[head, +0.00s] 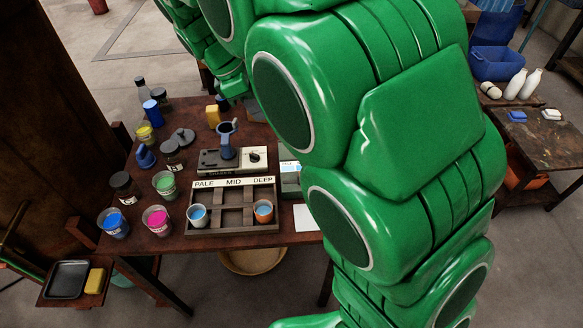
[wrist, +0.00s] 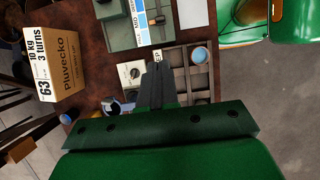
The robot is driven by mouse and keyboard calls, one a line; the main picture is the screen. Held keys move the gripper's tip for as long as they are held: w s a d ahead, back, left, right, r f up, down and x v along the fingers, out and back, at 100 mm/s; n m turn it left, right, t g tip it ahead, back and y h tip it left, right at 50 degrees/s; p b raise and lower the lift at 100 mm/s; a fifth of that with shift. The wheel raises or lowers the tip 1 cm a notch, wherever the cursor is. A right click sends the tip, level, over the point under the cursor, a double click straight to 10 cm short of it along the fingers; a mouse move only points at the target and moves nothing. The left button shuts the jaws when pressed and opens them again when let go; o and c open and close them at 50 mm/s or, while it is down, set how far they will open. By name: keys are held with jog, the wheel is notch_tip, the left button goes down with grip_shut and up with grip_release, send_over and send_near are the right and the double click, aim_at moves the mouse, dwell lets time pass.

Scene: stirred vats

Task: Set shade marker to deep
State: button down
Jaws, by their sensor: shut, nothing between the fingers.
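A dark wooden rack (head: 193,231) with the labels PALE, MID and DEEP along its back edge stands on the brown table. A cup with light blue liquid (head: 198,215) sits in its front row under PALE. An orange cup with blue liquid (head: 263,211) sits in the front row under DEEP. I cannot tell which part is the shade marker. My gripper (wrist: 158,72) shows in the wrist view, shut and empty, in front of the rack (wrist: 181,83) and hiding part of its label strip. A grey-green box with a slider scale (wrist: 122,31) stands beside the rack.
A pale box with a black knob (head: 255,157) stands behind the rack. A pink-filled cup (head: 157,221), a blue-filled cup (head: 113,223) and several jars crowd the table's left. A carton (wrist: 60,65) shows in the wrist view. My green arm hides the table's right.

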notch_tip(320, 180, down, 12)
send_near(299, 180)
jog(key=f, duration=0.1)
jog(key=a+f, duration=0.2)
jog(key=f, duration=0.1)
jog(key=shift+a+f, duration=0.1)
jog(key=shift+d, duration=1.9)
jog(key=shift+d, duration=3.1)
